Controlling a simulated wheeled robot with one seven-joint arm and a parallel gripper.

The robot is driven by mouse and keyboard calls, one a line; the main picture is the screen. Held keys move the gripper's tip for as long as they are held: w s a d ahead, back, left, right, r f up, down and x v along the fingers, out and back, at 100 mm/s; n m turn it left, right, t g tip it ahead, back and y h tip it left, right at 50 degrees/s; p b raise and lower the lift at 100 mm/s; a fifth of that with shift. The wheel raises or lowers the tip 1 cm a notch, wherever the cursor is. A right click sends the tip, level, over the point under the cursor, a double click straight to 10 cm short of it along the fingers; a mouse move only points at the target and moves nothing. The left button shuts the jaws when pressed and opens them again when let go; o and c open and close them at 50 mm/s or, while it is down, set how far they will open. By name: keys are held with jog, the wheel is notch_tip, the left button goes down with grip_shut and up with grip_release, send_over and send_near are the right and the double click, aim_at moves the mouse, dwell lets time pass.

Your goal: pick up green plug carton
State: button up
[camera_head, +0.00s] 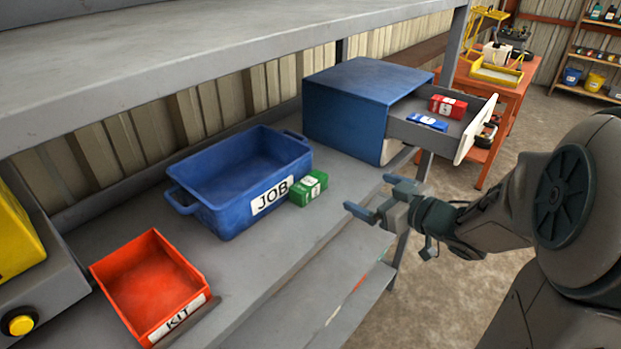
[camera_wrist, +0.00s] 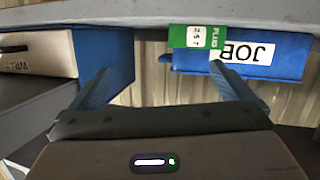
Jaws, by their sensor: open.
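The green plug carton (camera_head: 308,188) stands on the grey bench just right of the JOB bin, close to its labelled front. In the wrist view the carton (camera_wrist: 197,38) appears upside down, with its PLUG label showing, beside the JOB label. My gripper (camera_head: 366,196) is open and empty, off the bench's front edge, to the right of the carton and apart from it. In the wrist view the two fingers (camera_wrist: 158,80) are spread, with the carton beyond them and nearer the right finger.
The blue JOB bin (camera_head: 217,212) and the red KIT bin (camera_head: 203,301) stand on the bench. A blue cabinet (camera_head: 345,105) has an open drawer (camera_head: 398,128) holding a red carton (camera_head: 448,106) and a blue carton (camera_head: 427,122). A shelf (camera_head: 200,50) overhangs the bench.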

jog(key=s+a+n+g+y, duration=0.1)
jog(key=s+a+g+y, duration=0.1)
jog(key=y, duration=0.1)
send_near(316, 185)
jog(key=x, duration=0.4)
jog(key=shift+w+a, duration=0.2)
jog(key=shift+a, duration=0.1)
jog(key=shift+x, duration=2.9)
jog(key=shift+f, duration=0.1)
jog(key=c, duration=0.9)
jog(key=shift+d, duration=0.1)
